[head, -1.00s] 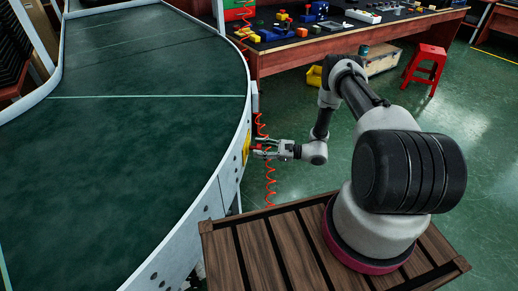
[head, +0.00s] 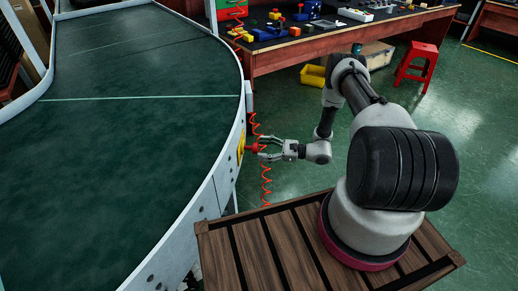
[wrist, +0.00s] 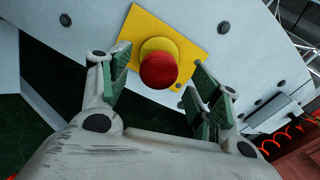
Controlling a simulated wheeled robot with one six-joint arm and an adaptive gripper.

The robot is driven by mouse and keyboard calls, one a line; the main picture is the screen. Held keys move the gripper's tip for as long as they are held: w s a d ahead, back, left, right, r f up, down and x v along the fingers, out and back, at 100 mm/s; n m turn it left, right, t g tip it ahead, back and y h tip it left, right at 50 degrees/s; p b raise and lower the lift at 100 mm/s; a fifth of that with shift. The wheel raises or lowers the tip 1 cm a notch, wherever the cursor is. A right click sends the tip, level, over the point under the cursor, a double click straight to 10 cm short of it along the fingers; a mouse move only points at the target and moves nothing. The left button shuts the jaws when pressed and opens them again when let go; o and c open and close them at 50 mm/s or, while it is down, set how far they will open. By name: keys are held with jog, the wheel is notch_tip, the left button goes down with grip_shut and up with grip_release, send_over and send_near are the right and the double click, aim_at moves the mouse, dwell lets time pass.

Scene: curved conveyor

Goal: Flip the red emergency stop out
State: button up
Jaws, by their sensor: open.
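The red emergency stop (wrist: 159,70) is a round red knob on a yellow collar and yellow plate (wrist: 184,33), fixed to the outer side of the conveyor. It also shows in the head view (head: 252,147). My gripper (wrist: 157,82) is open, its two green-padded fingers spread on either side of the knob. No finger appears to touch it. In the head view my gripper (head: 265,148) lies just right of the knob, level with it.
The conveyor (head: 150,130) with its pale side wall curves along the left. A coiled red cable (head: 266,180) hangs close by my gripper. A workbench (head: 330,45) with tools stands behind, with a yellow bin (head: 313,76) and red stool (head: 416,65) beside it.

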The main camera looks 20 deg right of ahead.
jog(key=v, duration=0.9)
jog(key=shift+s+d, duration=0.1)
jog(key=shift+d, duration=0.05)
